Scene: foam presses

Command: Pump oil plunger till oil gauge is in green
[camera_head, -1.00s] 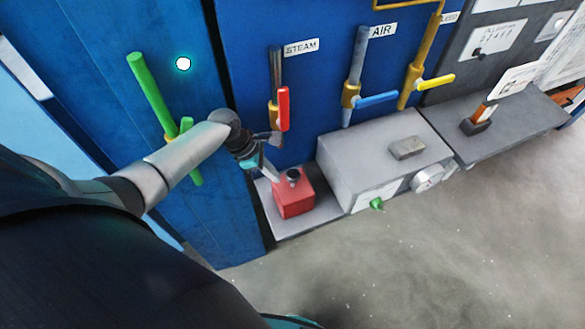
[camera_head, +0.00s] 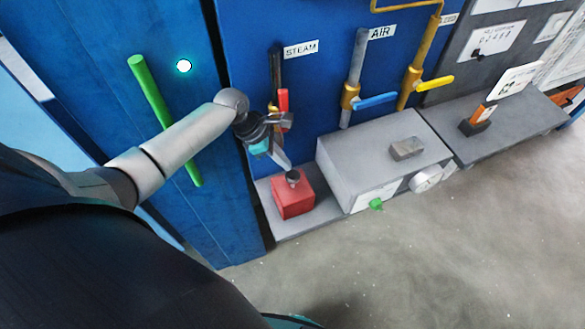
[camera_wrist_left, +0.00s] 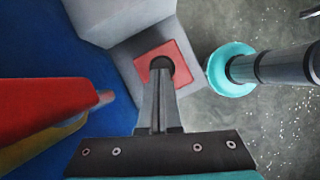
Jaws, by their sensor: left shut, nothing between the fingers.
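The red oil box (camera_head: 293,199) sits on a low grey ledge, with a dark round plunger knob (camera_head: 292,177) on its top. My left gripper (camera_head: 287,167) is shut and empty. Its fingertips point down at the knob, and they appear at or just above it; contact is hard to tell. In the left wrist view the shut fingers (camera_wrist_left: 160,80) overlap the dark knob (camera_wrist_left: 161,64) on the red box (camera_wrist_left: 183,66). A round white dial (camera_head: 427,178) is on the front of the grey box; its reading is too small to tell. My right gripper is not in view.
A red valve handle (camera_head: 283,99) is close behind my left wrist and also shows in the left wrist view (camera_wrist_left: 45,108). The grey box (camera_head: 350,160) stands right of the red box. A green bar (camera_head: 150,88) is on the blue door behind my arm. The floor is clear.

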